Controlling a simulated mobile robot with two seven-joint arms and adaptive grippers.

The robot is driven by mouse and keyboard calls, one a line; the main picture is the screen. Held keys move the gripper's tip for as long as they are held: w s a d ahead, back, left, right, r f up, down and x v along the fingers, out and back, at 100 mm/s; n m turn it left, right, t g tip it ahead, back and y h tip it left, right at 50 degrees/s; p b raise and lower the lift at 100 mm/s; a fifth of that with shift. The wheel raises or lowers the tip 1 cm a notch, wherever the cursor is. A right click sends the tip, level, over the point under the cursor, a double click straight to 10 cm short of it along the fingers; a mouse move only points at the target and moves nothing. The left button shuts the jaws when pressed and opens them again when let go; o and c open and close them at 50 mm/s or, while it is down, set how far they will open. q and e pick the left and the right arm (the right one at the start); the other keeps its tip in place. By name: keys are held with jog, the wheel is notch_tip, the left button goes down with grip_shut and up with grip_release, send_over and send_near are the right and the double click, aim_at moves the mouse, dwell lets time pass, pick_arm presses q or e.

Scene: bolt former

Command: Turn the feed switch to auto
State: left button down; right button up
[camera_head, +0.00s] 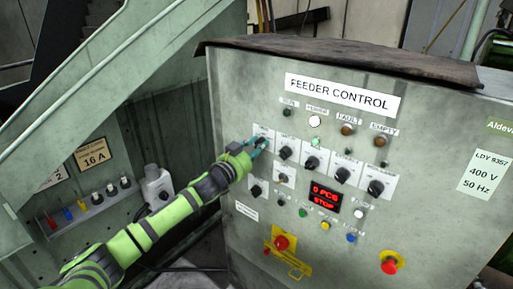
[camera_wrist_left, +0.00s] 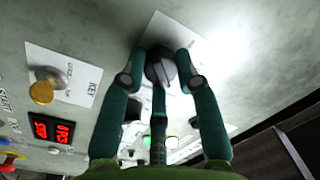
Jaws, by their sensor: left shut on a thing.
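The grey-green feeder control panel (camera_head: 240,235) stands at the right in the head view. My left gripper (camera_head: 259,145) is at the upper-left rotary switch of the panel and covers most of it and its label. In the left wrist view my left gripper (camera_wrist_left: 161,72) has its fingers around a black rotary knob (camera_wrist_left: 161,68) on a white plate (camera_wrist_left: 178,35) and is shut on it. I cannot read that plate or tell which position the knob points to. My right gripper is in neither view.
Several other black knobs, such as one beside the gripper (camera_head: 285,153), sit close by. A key switch (camera_wrist_left: 42,92) is near the fingers. A red display (camera_head: 325,198) reads "0 PCS STOP".

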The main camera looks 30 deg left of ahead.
pick_arm(q)
jog(key=shift+r+m, duration=0.2)
jog(key=shift+m, duration=0.3)
jog(key=c, duration=0.9)
grip_release()
jog(key=shift+f, duration=0.1)
jog(key=shift+f, duration=0.1)
jog(key=s, duration=1.2)
jog(key=shift+a+f, duration=0.15)
jog(key=shift+a, duration=0.05)
